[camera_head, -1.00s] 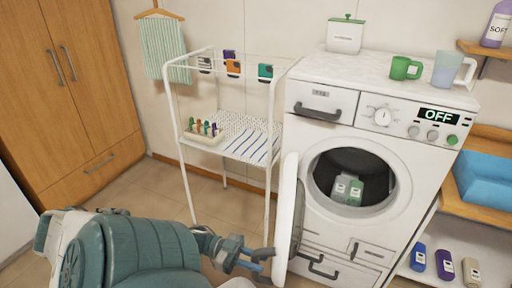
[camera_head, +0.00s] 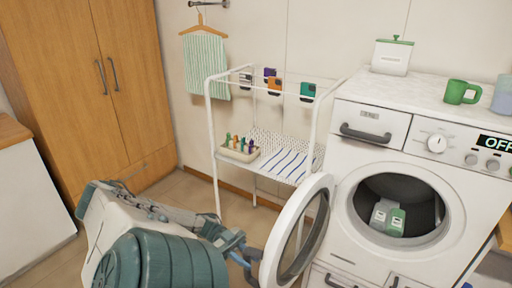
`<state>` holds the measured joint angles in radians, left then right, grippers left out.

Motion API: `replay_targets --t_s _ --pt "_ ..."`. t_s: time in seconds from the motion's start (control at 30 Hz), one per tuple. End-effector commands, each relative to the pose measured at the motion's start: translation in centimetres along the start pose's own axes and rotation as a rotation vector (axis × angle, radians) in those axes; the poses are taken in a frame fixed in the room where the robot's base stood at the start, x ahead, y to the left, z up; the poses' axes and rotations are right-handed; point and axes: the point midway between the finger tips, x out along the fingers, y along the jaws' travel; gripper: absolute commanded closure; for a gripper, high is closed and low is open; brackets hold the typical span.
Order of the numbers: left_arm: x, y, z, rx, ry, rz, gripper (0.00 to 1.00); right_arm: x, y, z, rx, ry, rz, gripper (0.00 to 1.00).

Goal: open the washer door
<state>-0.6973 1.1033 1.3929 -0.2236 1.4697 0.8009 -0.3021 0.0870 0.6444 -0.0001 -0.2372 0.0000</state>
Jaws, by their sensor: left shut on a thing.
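The white washer (camera_head: 462,193) stands at the right with its round door (camera_head: 275,243) swung open to the left of the drum opening. My left arm reaches in from the lower left. My right gripper does not show.
A white drying rack (camera_head: 213,130) stands left of the washer, holding a peg box (camera_head: 238,154). A green mug (camera_head: 461,92) and a white canister (camera_head: 391,56) are on the washer top. A wooden wardrobe (camera_head: 80,60) is at the left. Floor shows between wardrobe and rack.

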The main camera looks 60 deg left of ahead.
Motion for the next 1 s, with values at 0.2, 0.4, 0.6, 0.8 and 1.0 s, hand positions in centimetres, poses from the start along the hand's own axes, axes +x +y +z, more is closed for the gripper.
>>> replay_targets --t_s 0.2,0.4,0.6,0.8,1.0 --pt "-0.5 0.0 0.1 -0.001 -0.002 -0.002 1.00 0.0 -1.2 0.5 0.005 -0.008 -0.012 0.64" --pt "-0.5 0.0 0.1 0.000 -0.001 -0.002 1.00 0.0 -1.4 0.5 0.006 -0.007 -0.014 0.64" --pt "-0.5 0.0 0.0 0.000 0.000 -0.002 0.58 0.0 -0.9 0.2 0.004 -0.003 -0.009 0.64" --pt "-0.5 0.0 0.0 0.000 0.001 -0.001 0.58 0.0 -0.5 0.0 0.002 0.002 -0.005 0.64" --pt "-2.0 0.0 0.2 -0.001 -0.002 -0.003 0.58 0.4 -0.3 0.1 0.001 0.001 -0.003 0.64"
